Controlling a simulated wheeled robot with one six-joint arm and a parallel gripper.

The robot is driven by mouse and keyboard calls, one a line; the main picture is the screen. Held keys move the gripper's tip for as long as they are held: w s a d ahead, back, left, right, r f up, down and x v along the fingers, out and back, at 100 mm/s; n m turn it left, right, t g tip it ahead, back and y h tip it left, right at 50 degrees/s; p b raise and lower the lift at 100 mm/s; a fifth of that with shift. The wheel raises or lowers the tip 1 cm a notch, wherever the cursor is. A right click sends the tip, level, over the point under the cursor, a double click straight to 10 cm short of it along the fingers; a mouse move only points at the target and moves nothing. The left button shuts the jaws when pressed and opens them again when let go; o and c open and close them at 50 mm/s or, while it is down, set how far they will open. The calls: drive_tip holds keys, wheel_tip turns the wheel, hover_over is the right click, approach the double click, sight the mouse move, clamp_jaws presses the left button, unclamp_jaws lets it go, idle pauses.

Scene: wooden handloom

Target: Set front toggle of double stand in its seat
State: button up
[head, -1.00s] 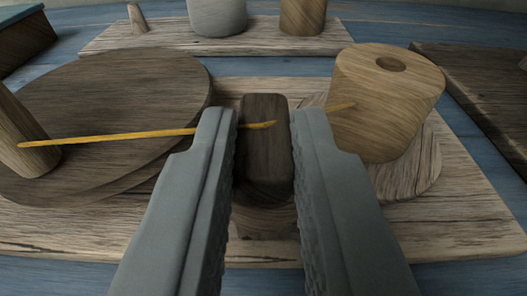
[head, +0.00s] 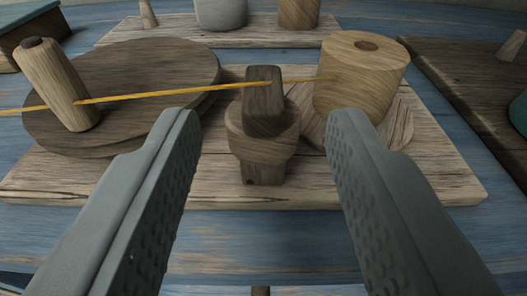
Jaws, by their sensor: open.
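The dark wooden toggle (head: 264,98) stands in a rounded lighter wooden holder (head: 262,140) at the front middle of the pale board (head: 360,185) that I take for the double stand. A yellow thread (head: 170,92) runs from the left peg to the toggle and on to the spool at right. My gripper (head: 268,120) is open and empty. Its fingers are wide apart on either side of the toggle and nearer to me, touching nothing. I cannot tell how deep the toggle sits.
A dark round disc (head: 140,68) with a tilted peg (head: 56,85) lies at left. A light wooden spool (head: 360,80) stands at right on a round base. Another board (head: 170,33) with a grey pot (head: 221,14) is behind. Blue planks in front are clear.

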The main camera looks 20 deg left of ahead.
drive_tip(key=v, duration=1.3)
drive_tip(key=shift+s, duration=0.2)
